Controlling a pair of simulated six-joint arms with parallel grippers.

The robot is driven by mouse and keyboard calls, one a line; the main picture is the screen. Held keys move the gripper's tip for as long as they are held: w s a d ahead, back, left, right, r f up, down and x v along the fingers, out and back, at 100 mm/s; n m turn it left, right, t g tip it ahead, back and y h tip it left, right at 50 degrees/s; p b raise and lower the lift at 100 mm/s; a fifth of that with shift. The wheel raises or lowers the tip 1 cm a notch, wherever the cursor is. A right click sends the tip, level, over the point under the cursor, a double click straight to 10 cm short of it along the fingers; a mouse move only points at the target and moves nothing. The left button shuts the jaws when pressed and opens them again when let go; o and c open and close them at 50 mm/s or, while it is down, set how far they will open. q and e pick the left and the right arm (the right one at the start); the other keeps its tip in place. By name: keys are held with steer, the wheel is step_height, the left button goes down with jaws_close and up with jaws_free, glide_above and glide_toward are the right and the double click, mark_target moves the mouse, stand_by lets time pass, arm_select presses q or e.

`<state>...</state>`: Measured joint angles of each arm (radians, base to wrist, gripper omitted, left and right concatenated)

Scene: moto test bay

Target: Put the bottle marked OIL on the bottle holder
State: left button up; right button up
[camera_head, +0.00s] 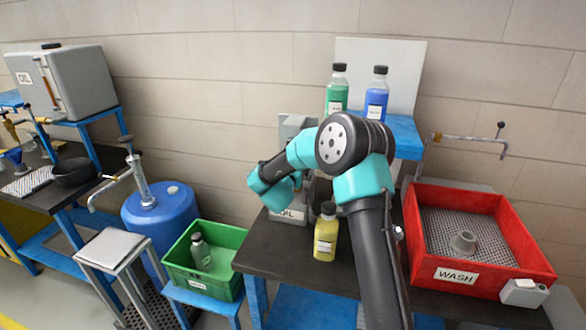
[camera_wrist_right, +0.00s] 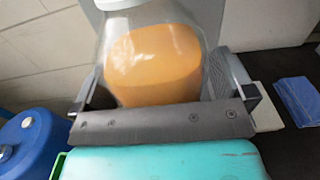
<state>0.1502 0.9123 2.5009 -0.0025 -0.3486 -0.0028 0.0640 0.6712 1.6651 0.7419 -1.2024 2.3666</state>
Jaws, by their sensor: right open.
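My right gripper (camera_wrist_right: 160,75) is open in the right wrist view, with one finger on each side of a clear bottle holding orange liquid (camera_wrist_right: 152,62). I cannot tell whether the fingers touch it, and its label is not seen. In the head view my right arm hides most of this spot. The grey bottle holder (camera_head: 289,215), with a label that seems to read OIL, shows behind and below the arm's wrist. A yellow bottle with a black cap (camera_head: 325,238) stands upright on the bench beside it; its label is too small to read. My left gripper is not in view.
Green (camera_head: 337,94) and blue (camera_head: 376,97) bottles stand on a raised blue shelf behind my arm. A red WASH basin (camera_head: 515,266) is at right. A green crate (camera_head: 220,287) holding a bottle and a blue drum (camera_head: 163,220) are left of the dark bench.

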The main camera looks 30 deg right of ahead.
steer(key=v, duration=1.2)
steer(key=shift+r, duration=0.1)
